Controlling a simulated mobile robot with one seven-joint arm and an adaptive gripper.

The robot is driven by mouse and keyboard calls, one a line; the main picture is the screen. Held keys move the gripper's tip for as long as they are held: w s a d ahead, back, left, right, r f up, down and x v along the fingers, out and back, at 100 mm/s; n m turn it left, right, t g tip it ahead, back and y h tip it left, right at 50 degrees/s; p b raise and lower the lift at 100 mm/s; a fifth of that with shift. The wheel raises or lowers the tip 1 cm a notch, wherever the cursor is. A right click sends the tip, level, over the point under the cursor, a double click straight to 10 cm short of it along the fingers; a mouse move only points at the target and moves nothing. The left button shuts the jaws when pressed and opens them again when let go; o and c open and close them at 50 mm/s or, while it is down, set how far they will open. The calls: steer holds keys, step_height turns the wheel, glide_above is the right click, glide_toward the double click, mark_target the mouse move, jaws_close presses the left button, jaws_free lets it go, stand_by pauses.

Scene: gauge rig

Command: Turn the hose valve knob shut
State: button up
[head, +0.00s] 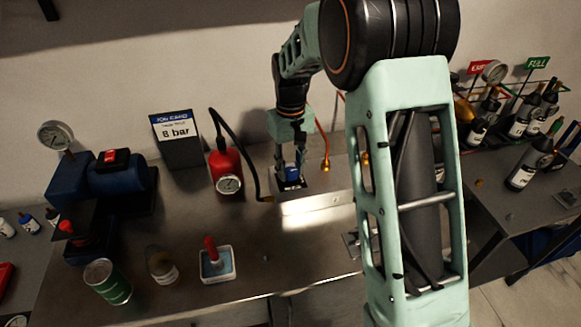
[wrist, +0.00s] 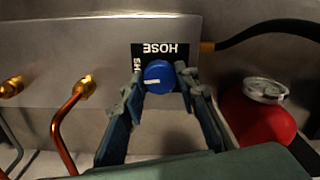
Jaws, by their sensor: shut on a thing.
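The hose valve knob is a round blue knob (wrist: 159,77) with a white pointer line, on a metal panel below a black HOSE label (wrist: 165,51). In the wrist view the pointer line lies roughly level, toward the left. My gripper (wrist: 160,88) has a finger on each side of the knob and is shut on it. In the head view my gripper (head: 291,165) reaches down to the metal valve box (head: 315,204), with the blue knob (head: 292,173) between its fingers. Part of the label, reading SH, is partly hidden by the left finger.
A red bottle (head: 225,170) with a gauge and black hose stands left of the valve box. Brass fittings with a copper pipe (wrist: 72,115) stick out left of the knob in the wrist view. A card reading 8 bar (head: 178,135) stands behind.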

mark_target(291, 171)
steer(key=shift+m, duration=0.6)
steer(key=o, duration=1.1)
steer(key=shift+o, duration=0.2)
step_height(291, 171, up, 12)
